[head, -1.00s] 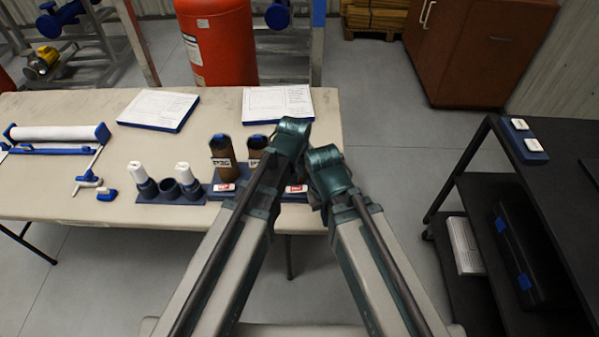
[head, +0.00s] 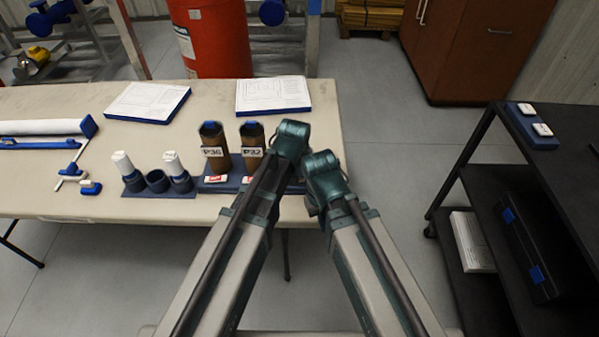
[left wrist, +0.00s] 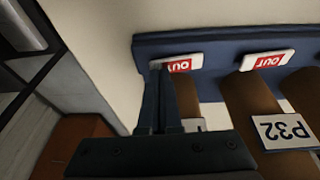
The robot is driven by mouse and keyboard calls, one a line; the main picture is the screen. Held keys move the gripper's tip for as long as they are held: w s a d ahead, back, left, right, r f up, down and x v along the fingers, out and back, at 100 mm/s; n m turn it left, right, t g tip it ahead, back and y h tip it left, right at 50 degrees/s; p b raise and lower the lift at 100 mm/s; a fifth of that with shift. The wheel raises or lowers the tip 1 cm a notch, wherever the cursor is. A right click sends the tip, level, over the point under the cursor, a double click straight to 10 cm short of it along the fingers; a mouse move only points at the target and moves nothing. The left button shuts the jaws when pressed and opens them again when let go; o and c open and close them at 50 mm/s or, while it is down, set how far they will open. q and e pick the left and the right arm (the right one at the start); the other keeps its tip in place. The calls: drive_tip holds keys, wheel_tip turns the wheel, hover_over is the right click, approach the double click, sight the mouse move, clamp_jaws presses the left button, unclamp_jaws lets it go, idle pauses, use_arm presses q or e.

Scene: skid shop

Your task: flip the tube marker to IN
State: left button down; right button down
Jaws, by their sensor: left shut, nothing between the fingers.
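In the left wrist view, seen upside down, a blue rack (left wrist: 225,48) carries brown tubes with small white-and-red flip markers. One marker (left wrist: 181,64) reads OUT, and my shut, empty left gripper (left wrist: 161,70) has its fingertips right at its edge; I cannot tell whether they touch. Another marker (left wrist: 267,61) by tube P32 (left wrist: 283,131) also reads OUT. In the head view, tubes P36 (head: 213,147) and P32 (head: 252,146) stand upright in the rack. My left arm hides the rack's right part and the gripper there. My right gripper is not seen.
White-capped bottles (head: 124,168) stand in a blue holder left of the tubes. A black cart (head: 480,130) stands at the right, with open floor between.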

use_arm(q)
drive_tip(key=shift+d+f+b, duration=0.2)
drive_tip(key=shift+f+b, duration=0.3)
drive_tip(key=shift+b, duration=0.05)
drive_tip(key=shift+r, duration=0.1)
drive_tip(key=shift+a+r, duration=0.1)
drive_tip(key=shift+a, duration=0.05)
drive_tip(key=shift+a+r+p, duration=0.25)
drive_tip(key=shift+a+p, duration=0.25)
drive_tip(key=shift+a, duration=0.05)
drive_tip(key=shift+r, duration=0.15)
